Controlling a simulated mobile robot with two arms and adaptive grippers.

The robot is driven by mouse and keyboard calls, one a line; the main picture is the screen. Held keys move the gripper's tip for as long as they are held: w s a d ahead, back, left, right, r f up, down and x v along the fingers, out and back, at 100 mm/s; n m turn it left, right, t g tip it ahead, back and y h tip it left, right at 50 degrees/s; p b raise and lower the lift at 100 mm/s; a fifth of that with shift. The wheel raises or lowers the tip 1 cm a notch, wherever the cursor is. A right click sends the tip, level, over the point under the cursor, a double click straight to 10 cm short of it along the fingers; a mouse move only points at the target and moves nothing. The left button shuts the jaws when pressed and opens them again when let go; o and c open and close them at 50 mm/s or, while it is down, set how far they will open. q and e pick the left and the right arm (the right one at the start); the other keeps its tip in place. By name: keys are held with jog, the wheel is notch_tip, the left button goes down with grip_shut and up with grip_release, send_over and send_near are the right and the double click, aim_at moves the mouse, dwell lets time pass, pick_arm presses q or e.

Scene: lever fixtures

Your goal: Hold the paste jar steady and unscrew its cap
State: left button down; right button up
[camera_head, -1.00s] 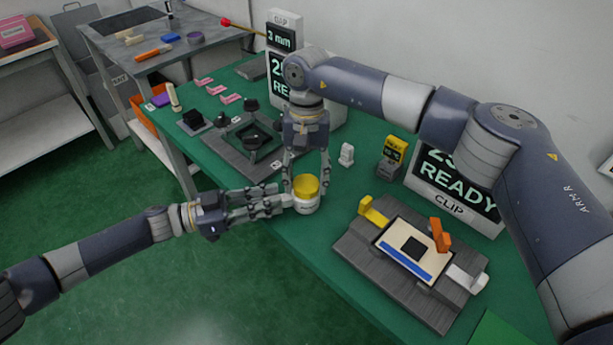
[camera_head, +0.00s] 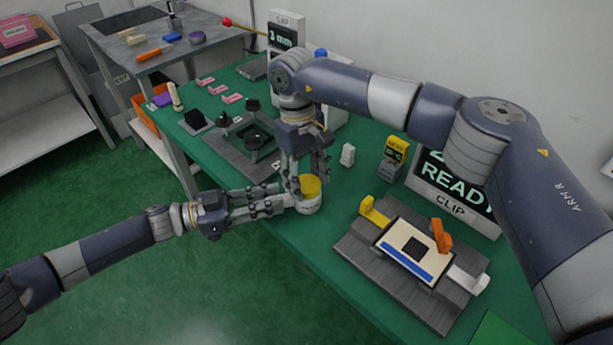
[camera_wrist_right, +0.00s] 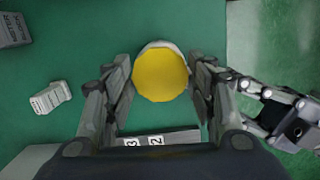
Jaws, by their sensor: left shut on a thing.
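The paste jar (camera_head: 308,206) is a white jar with a yellow cap (camera_head: 311,187), standing upright at the green bench's front edge. My left gripper (camera_head: 287,203) comes in from the left and is shut on the jar's white body. My right gripper (camera_head: 307,172) points down over the jar from above. In the right wrist view the cap (camera_wrist_right: 160,76) lies between the right fingers, with narrow gaps at its sides, so that gripper looks open around it. The cap sits on the jar; its thread is hidden.
A grey fixture with a framed plate (camera_head: 410,247) and yellow, orange and white levers stands to the right. A dark fixture (camera_head: 250,140) lies behind left. A small white block (camera_head: 347,155), a yellow device (camera_head: 394,158) and a READY display (camera_head: 452,190) stand behind.

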aim_at(305, 183)
jog(key=o, duration=0.4)
jog(key=shift+r, duration=0.1)
jog(key=shift+r, duration=1.4)
jog(key=m, duration=0.6)
jog(key=shift+d+y, duration=0.1)
jog(key=shift+y, duration=0.3)
jog(key=m+y, duration=0.1)
jog(key=m, duration=0.4)
jog(key=shift+m, duration=0.4)
jog(key=m, duration=0.5)
jog(key=shift+d+m+y, duration=0.1)
jog(key=shift+m+y, duration=0.2)
jog(key=shift+y, duration=0.1)
jog(key=m+t, duration=0.1)
jog(key=m, duration=0.4)
jog(key=shift+m, duration=0.3)
